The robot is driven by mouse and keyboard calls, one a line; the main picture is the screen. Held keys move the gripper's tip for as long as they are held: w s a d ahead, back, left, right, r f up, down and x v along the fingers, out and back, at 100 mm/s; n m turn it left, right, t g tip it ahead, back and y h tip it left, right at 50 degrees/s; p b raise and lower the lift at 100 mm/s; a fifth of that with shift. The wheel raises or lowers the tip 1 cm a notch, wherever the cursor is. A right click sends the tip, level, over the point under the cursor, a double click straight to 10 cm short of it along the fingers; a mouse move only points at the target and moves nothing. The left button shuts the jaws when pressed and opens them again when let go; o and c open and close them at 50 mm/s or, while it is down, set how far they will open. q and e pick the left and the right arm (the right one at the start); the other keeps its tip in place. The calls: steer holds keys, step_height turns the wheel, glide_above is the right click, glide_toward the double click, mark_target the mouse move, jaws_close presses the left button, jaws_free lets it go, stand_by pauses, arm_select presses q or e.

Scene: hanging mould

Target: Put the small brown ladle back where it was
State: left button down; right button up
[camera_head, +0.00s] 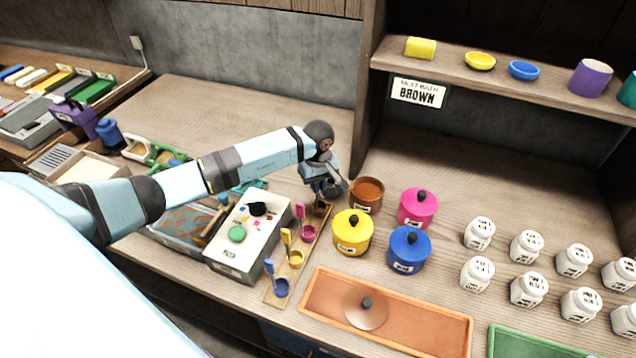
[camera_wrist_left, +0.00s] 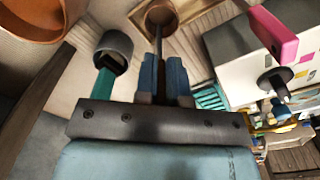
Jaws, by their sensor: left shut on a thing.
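My left gripper (camera_head: 322,192) hangs above the far end of a narrow wooden rack (camera_head: 301,250), just left of the open brown pot (camera_head: 366,193). In the wrist view its blue fingers (camera_wrist_left: 162,65) are shut on the handle of the small brown ladle (camera_wrist_left: 160,14), with the cup beyond the fingertips. In the head view the ladle's brown cup (camera_head: 321,209) shows below the fingers, over the rack's far end. I cannot tell whether it touches the rack. Pink (camera_head: 307,232), yellow (camera_head: 296,257) and blue (camera_head: 281,286) ladles stand along the rack. My right gripper is out of view.
Yellow (camera_head: 352,236), blue (camera_head: 408,254) and pink (camera_head: 416,210) lidded pots stand right of the rack. A brown lid (camera_head: 366,313) lies on the orange tray (camera_head: 430,333). A grey-white box (camera_head: 236,260) is close on the left. White jars stand at right.

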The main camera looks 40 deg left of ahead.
arm_select(q)
steer(key=shift+f+b, duration=0.4)
steer(key=shift+f, duration=0.1)
steer(key=c, duration=1.2)
jaws_free()
steer(key=shift+r, duration=0.1)
steer(key=shift+r+p, duration=0.5)
steer(key=shift+p, duration=0.15)
step_height(320, 180, up, 11)
steer(key=shift+f+b, duration=0.1)
steer(key=shift+b, duration=0.75)
steer(key=shift+r, duration=0.55)
